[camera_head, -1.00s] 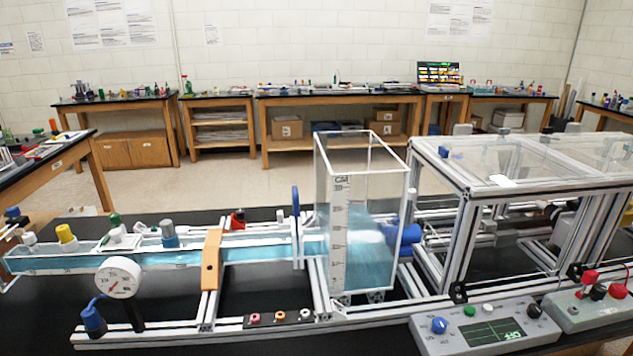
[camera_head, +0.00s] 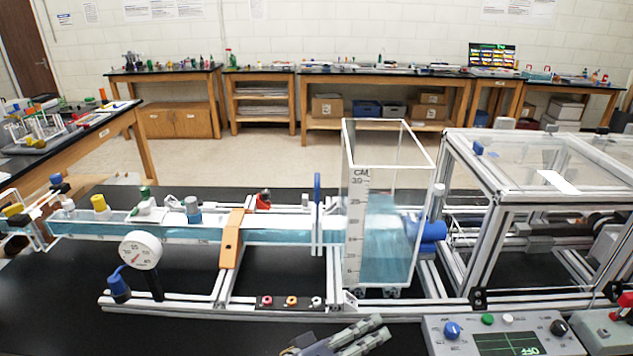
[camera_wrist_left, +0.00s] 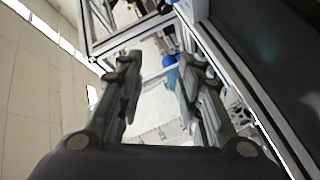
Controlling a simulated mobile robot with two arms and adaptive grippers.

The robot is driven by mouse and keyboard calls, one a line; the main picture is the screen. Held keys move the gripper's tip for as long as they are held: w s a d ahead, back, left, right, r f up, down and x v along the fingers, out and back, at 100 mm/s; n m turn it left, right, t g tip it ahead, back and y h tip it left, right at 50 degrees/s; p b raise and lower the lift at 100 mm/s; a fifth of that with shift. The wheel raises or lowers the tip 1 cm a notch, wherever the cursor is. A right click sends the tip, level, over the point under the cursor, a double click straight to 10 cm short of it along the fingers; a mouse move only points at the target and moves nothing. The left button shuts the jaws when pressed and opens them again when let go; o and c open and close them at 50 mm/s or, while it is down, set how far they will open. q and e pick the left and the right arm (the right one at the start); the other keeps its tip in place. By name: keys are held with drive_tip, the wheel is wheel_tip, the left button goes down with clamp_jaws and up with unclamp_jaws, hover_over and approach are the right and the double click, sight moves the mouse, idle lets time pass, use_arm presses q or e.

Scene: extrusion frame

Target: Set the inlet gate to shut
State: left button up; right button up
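A gate with an upright blue handle (camera_head: 317,187) and a clear plate (camera_head: 317,235) stands across the water channel, just left of the clear tank (camera_head: 350,230). I take it to be the inlet gate; its exact setting cannot be told. Blue water shows on both sides of it. My left gripper (camera_head: 380,328) is low at the front, below the tank and apart from the gate. Its fingers (camera_wrist_left: 158,62) are spread with nothing between them in the left wrist view. My right gripper is not in view.
A dial gauge (camera_head: 140,250) and an orange bracket (camera_head: 231,238) sit left of the gate. A strip of coloured sockets (camera_head: 290,302) lies in front. A control box (camera_head: 500,335) reading OFF stands at the right, below an aluminium frame (camera_head: 490,240).

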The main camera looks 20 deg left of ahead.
sight(317, 187)
use_arm(q)
drive_tip(key=w+a+r+n+t+y, duration=0.3)
drive_tip(key=w+a+r+n+t, duration=0.15)
drive_tip(key=r+n, duration=0.5)
drive_tip(key=w+a+r+n+t+y, duration=0.35)
drive_tip(key=w+r+n+t, duration=0.25)
drive_tip(key=r+n, duration=0.3)
drive_tip(key=shift+w+a+f+n+g+y+p, duration=0.4)
drive_tip(key=shift+w+a+f+n+g+y, duration=0.9)
drive_tip(key=shift+w+n, duration=1.85)
drive_tip(key=shift+w+a+f+n+g+y+p, duration=0.6)
drive_tip(key=shift+w+a+n+y, duration=1.2)
drive_tip(key=shift+w+n, duration=1.3)
drive_tip(key=shift+w+a+f+n+g+y+p, duration=0.25)
drive_tip(key=shift+w+a+f+n+g+y, duration=0.85)
drive_tip(key=shift+w+a+n, duration=1.4)
drive_tip(key=shift+w+d+f+n, duration=0.1)
drive_tip(key=shift+w+d+n, duration=0.3)
drive_tip(key=shift+w+d, duration=0.35)
drive_tip(key=shift+c, duration=0.3)
drive_tip(key=shift+a, duration=0.15)
clamp_jaws()
drive_tip(key=shift+f, duration=0.1)
